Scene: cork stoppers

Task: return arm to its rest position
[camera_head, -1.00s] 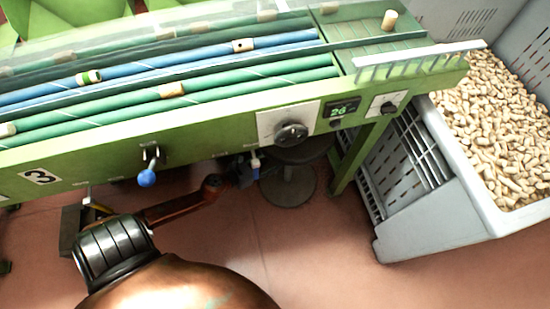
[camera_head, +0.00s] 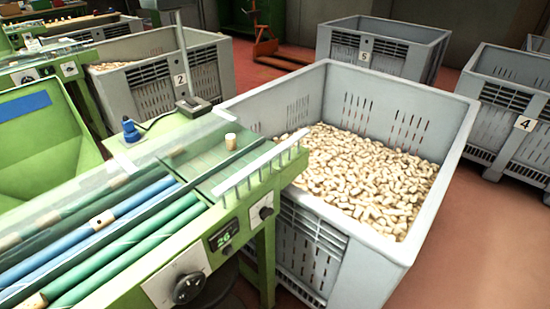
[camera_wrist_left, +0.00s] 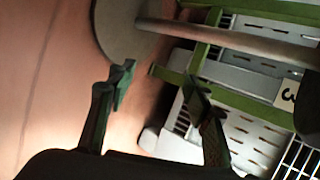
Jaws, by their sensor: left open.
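My left gripper (camera_wrist_left: 157,83) shows in the left wrist view with its two dark fingers spread apart and nothing between them. It points at the reddish floor (camera_wrist_left: 75,70) and the underside of the green machine. Neither of my arms shows in the head view. My right gripper is not in view.
The green machine (camera_head: 262,225) with rollers stands at lower left, one cork (camera_head: 230,141) upright on its end. A grey crate (camera_head: 395,95) of corks stands against its end. More grey crates stand behind. In the wrist view, green legs (camera_wrist_left: 203,45) and a grey crate (camera_wrist_left: 165,146) are near the fingers.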

